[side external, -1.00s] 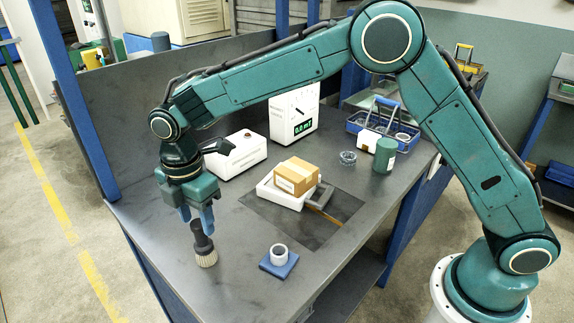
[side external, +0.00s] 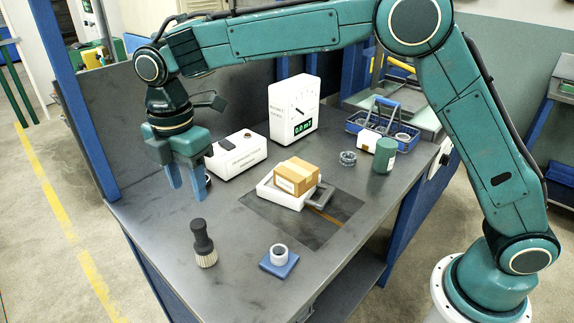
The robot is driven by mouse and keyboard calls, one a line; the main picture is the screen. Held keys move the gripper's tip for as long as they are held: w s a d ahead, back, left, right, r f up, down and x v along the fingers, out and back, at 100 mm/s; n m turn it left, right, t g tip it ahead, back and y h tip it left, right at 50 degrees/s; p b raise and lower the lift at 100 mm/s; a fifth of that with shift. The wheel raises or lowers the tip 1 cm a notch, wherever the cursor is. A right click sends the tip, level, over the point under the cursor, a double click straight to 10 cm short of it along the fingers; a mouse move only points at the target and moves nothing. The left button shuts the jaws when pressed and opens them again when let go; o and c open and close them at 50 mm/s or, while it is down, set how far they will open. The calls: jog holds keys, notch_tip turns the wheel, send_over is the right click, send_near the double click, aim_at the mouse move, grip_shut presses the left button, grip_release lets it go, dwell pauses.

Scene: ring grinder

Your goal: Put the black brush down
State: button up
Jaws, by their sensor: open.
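The black brush (side external: 203,241) stands upright on the grey workbench (side external: 165,240), near its left front edge. Its pale bristles are down and its black handle points up. My gripper (side external: 187,192) is open and empty. It hangs above and behind the brush, with its blue fingers pointing down and apart from the handle.
A blue block with a white ring (side external: 279,254) sits right of the brush. A cardboard box (side external: 297,176) rests on a white tray at the centre. A white device (side external: 236,153), a gauge (side external: 293,109), a green canister (side external: 385,155) and a blue caddy (side external: 384,124) stand farther back. Bench between brush and tray is clear.

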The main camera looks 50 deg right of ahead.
jog(key=shift+d+r, duration=0.1)
jog(key=s+d+r+m+t, duration=0.1)
jog(key=s+d+r+m, duration=0.4)
jog(key=d, duration=0.3)
jog(key=s+d+r+m+t, duration=0.1)
jog(key=s+d+r+m, duration=0.4)
jog(key=d, duration=0.3)
jog(key=s+d+f+m+t, duration=0.1)
jog(key=s+d+m, duration=0.4)
jog(key=s, duration=0.4)
jog(key=s+d+f+m+t, duration=0.2)
jog(key=s+d+m, duration=0.3)
jog(key=s, duration=0.5)
jog(key=shift+f+t, duration=0.3)
